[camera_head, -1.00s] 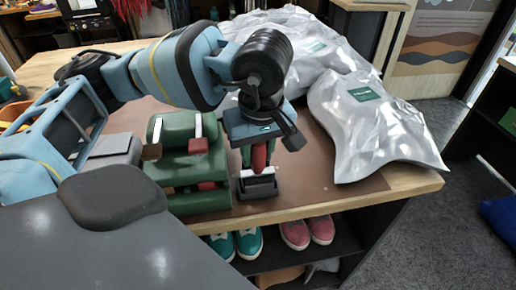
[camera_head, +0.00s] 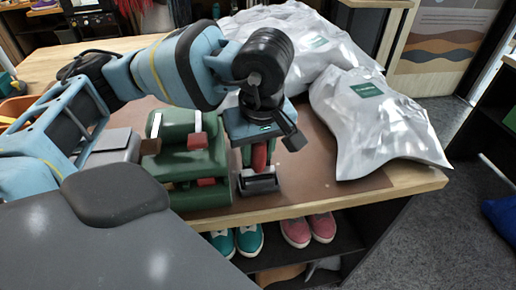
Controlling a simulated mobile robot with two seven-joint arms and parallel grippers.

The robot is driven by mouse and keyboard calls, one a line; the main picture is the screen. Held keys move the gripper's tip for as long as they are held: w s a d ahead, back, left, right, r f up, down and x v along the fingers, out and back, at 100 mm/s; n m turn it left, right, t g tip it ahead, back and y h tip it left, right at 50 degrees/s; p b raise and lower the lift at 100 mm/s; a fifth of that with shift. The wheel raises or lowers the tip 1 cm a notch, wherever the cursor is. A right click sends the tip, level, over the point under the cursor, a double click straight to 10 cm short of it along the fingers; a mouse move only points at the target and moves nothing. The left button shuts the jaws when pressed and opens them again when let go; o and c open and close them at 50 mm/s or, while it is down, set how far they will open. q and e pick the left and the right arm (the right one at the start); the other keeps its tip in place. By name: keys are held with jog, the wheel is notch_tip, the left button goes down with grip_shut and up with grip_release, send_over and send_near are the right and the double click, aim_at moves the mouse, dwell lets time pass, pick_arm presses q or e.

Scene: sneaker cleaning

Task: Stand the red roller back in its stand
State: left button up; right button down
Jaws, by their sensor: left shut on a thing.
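The red roller (camera_head: 260,157) is upright under my left gripper (camera_head: 262,145), which points down and is shut on it. The roller's upper part is hidden by the gripper. The small dark and white stand (camera_head: 257,183) sits on the table mat directly below the roller. The roller's lower end is at the top of the stand; I cannot tell how deep it sits. My right gripper is not in view.
A green case or rack (camera_head: 190,165) with red parts stands just left of the stand. Silver bags (camera_head: 375,125) lie to the right and behind. The table's front edge (camera_head: 300,209) is close. Brown mat (camera_head: 312,170) is clear right of the stand. Shoes (camera_head: 296,232) are on the shelf below.

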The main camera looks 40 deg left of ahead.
pick_arm(q)
jog(key=shift+w+a, duration=0.2)
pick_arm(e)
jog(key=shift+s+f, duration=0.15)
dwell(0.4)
pick_arm(q)
jog(key=o, duration=1)
jog(key=shift+o, duration=0.2)
jog(key=r, duration=0.3)
jog(key=shift+d+r, duration=0.2)
jog(key=shift+r, duration=0.05)
jog(key=r, duration=0.3)
jog(key=shift+s+d+r, duration=0.15)
jog(key=shift+s+r, duration=0.05)
jog(key=shift+r, duration=0.5)
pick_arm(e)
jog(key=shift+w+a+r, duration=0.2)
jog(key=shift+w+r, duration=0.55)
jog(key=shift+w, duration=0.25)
pick_arm(q)
jog(key=shift+s+f, duration=0.1)
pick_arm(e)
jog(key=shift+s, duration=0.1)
